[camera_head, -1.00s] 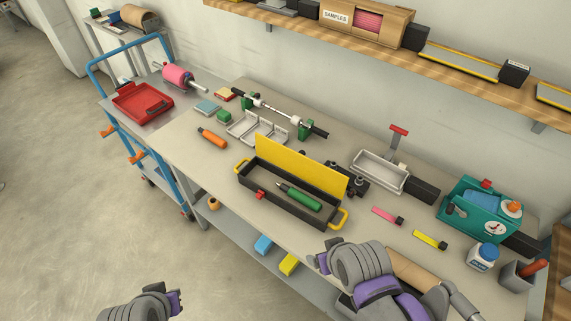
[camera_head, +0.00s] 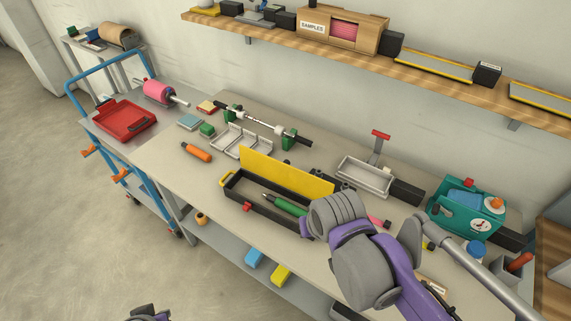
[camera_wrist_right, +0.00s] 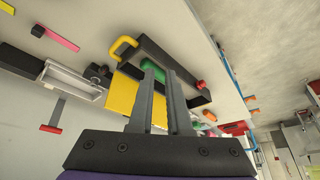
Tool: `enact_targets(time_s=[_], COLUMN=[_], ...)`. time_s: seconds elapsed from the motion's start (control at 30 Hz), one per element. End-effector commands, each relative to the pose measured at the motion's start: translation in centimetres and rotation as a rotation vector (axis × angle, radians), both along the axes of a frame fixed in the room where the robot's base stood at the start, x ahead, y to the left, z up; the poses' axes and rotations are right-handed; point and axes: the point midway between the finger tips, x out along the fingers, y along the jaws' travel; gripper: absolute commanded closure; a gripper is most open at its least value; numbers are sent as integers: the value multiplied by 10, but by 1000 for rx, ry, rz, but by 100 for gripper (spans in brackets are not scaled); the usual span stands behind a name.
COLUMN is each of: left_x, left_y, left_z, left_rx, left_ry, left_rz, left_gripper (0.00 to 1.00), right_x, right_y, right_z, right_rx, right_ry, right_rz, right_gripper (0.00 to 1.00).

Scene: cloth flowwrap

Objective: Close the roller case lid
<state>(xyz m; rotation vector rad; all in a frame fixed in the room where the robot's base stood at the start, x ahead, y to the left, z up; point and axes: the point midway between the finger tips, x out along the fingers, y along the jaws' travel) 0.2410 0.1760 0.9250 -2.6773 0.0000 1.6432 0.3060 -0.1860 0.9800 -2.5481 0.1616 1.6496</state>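The roller case (camera_head: 236,192) is a long black box on the bench, with its yellow lid (camera_head: 285,172) standing open along the back edge. A green roller tool (camera_head: 288,205) lies inside, and a red latch (camera_head: 247,207) is on the front. My right gripper hides the case's right end in the head view. In the right wrist view, its fingers (camera_wrist_right: 160,70) are apart with nothing gripped, in front of the case (camera_wrist_right: 172,57), with the yellow lid (camera_wrist_right: 121,95) beside them. My left gripper (camera_head: 150,313) barely shows at the bottom edge; its fingers are unclear.
A grey tray (camera_head: 365,178) and a teal bin (camera_head: 465,208) stand right of the case. White holders (camera_head: 240,142) and an orange-handled tool (camera_head: 197,152) lie behind and left. A shelf (camera_head: 420,72) runs above the bench. The bench's front left is clear.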

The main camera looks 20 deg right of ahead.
Motion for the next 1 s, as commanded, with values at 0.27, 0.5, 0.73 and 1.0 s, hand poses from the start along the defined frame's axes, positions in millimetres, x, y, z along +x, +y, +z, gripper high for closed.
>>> enact_targets(time_s=[0.27,0.5,0.73,1.0], left_x=[-2,-4,-4,-5], left_y=[0,0,0,0], left_z=[-7,-12,-15,-17], left_rx=[0,0,0,0], left_ry=[4,7,8,9], left_rz=[0,0,0,0], left_gripper=[100,100,100,100], right_x=[127,220,266,277], right_y=[-20,-40,-53,-58], right_z=[64,80,75,60], right_rx=[38,51,53,53], right_ry=[80,130,148,151], right_rz=[-282,-531,-689,-724], right_gripper=[100,100,100,100])
